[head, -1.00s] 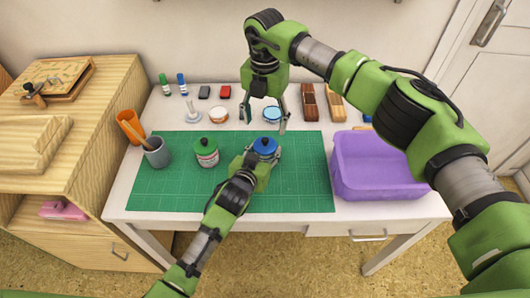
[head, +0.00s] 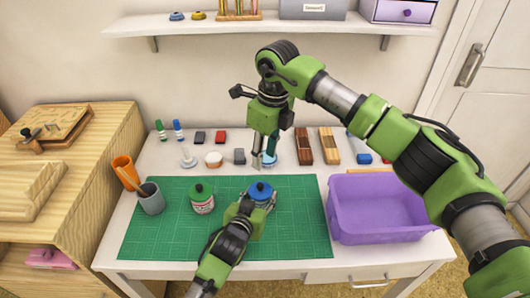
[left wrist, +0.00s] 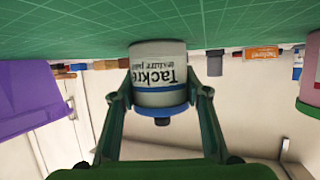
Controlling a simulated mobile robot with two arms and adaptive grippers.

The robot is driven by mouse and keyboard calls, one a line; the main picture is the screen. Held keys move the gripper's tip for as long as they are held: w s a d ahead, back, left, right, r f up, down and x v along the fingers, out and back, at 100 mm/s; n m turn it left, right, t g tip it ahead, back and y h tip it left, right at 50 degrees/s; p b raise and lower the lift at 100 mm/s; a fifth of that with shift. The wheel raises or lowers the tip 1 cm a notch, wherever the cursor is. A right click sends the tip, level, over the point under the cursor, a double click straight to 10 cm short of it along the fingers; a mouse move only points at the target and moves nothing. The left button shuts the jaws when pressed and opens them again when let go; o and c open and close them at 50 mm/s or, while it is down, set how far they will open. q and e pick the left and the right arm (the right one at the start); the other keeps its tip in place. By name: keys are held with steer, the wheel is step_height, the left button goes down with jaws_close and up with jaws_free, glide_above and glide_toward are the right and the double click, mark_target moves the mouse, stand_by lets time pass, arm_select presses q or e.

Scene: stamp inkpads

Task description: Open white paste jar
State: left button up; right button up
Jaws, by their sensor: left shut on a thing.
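The paste jar with a blue lid (head: 260,190) stands on the green cutting mat. In the left wrist view the white jar (left wrist: 159,68) appears upside down, with printed lettering and a blue lid with a dark knob. My left gripper (head: 258,199) is shut on this jar, a finger on each side; the fingers also show in the left wrist view (left wrist: 160,100). My right gripper (head: 264,160) hangs above the table behind the jar. Its fingers look apart, with nothing seen held.
A grey cup (head: 150,199) and orange cup (head: 126,172) are at the left. A purple bin (head: 378,210) stands right of the mat (head: 300,225). Small items line the back; a shelf (head: 270,26) hangs above.

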mark_target(260, 185)
steer(key=shift+n, duration=0.3)
steer(key=f, duration=0.7)
steer(key=a+f, duration=0.1)
steer(key=f, duration=0.3)
steer(key=shift+w+f, duration=0.35)
jaws_close()
steer(key=shift+r, duration=0.2)
steer(key=shift+r, duration=0.95)
